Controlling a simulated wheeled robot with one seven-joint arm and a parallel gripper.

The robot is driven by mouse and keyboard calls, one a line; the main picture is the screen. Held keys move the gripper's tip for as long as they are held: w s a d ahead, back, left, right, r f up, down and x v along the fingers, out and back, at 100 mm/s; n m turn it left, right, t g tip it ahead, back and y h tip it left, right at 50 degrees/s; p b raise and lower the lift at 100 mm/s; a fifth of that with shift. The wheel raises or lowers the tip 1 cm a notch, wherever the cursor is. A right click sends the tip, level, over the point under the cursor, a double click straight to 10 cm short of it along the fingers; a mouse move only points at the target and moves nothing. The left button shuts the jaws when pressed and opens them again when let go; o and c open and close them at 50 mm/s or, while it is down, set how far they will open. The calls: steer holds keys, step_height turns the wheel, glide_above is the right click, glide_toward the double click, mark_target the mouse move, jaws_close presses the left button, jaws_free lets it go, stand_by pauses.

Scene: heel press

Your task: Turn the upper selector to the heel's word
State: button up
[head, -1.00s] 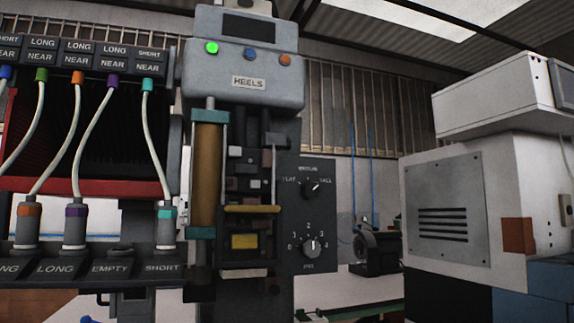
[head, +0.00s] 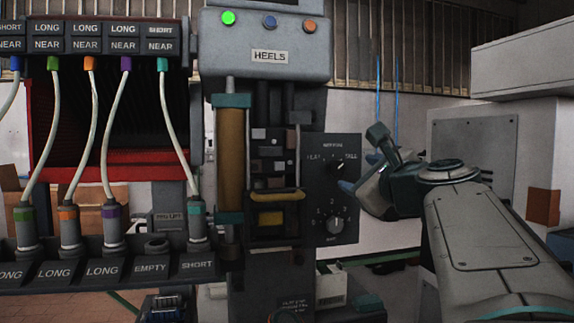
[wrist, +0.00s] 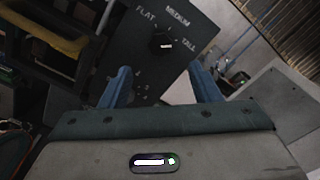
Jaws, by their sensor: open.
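The upper selector (head: 337,166) is a round black knob on a dark panel (head: 322,196) at the right of the press. My gripper (head: 361,172) is just right of the panel in the head view. In the wrist view my gripper (wrist: 163,86) has its two blue fingers wide apart, nothing between them, with the knob ahead, apart from the fingertips. I cannot make out a heel or its word.
The lower selector (head: 335,225), a numbered knob, sits below on the same panel. The press head (head: 268,58) reads HEELS and has a lit green lamp. A cabled rack (head: 105,268) stands at the left, a pale machine (head: 505,125) at the right.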

mark_target(336, 168)
steer(key=w, duration=0.3)
steer(key=w+a+p, duration=0.1)
steer(key=w, duration=0.3)
steer(key=w+a+p, duration=0.1)
steer(key=w, duration=0.2)
steer(key=shift+w, duration=0.2)
steer(key=c, duration=1)
